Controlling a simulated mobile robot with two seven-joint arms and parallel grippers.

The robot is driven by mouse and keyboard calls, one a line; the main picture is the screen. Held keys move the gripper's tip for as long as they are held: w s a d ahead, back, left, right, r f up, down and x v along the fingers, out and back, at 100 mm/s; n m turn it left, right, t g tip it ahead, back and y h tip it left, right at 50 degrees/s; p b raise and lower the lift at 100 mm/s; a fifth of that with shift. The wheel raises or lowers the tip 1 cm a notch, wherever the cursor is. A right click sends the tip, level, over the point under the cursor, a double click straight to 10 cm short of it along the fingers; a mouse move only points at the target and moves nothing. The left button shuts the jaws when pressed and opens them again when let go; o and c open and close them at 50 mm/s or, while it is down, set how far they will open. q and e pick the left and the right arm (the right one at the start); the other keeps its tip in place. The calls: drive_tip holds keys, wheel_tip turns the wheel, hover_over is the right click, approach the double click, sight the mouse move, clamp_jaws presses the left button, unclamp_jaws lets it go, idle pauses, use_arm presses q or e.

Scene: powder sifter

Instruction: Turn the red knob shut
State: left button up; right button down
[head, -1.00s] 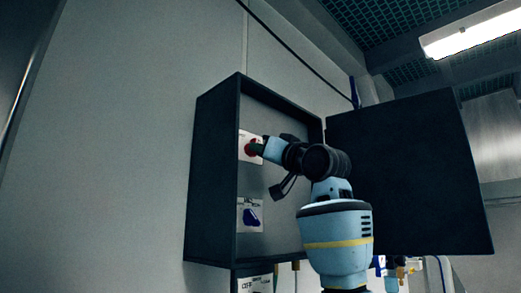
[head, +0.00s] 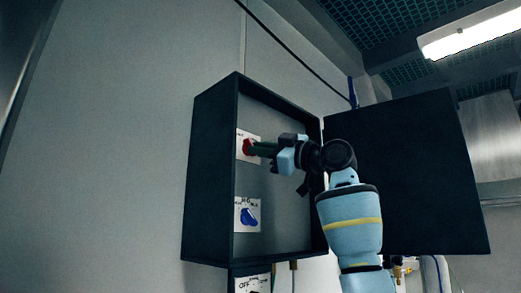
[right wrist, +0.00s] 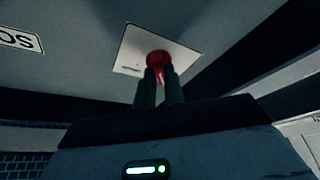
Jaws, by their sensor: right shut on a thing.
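The red knob (head: 247,147) sits on a white plate inside the open dark box on the wall. My right gripper (head: 256,149) reaches into the box from the right, with its fingers at the knob. In the right wrist view the red knob (right wrist: 159,58) shows between and above the two dark fingers of my right gripper (right wrist: 158,76), which are shut on it. The fingers hide part of the knob. My left gripper is not in view.
A blue knob (head: 249,216) on a white plate (head: 239,225) is below the red one. The box (head: 208,180) has raised side walls around the knobs. Its dark door (head: 410,170) stands open at the right, behind my right arm.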

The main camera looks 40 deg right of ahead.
drive_tip(key=shift+n+g, duration=0.3)
drive_tip(key=shift+n, duration=0.4)
drive_tip(key=c, duration=1.5)
unclamp_jaws()
drive_tip(key=shift+d, duration=0.1)
drive_tip(key=v, duration=0.7)
drive_tip(key=shift+s+d+f+b, duration=0.1)
drive_tip(key=shift+s+b, duration=0.25)
drive_tip(key=shift+f, duration=0.1)
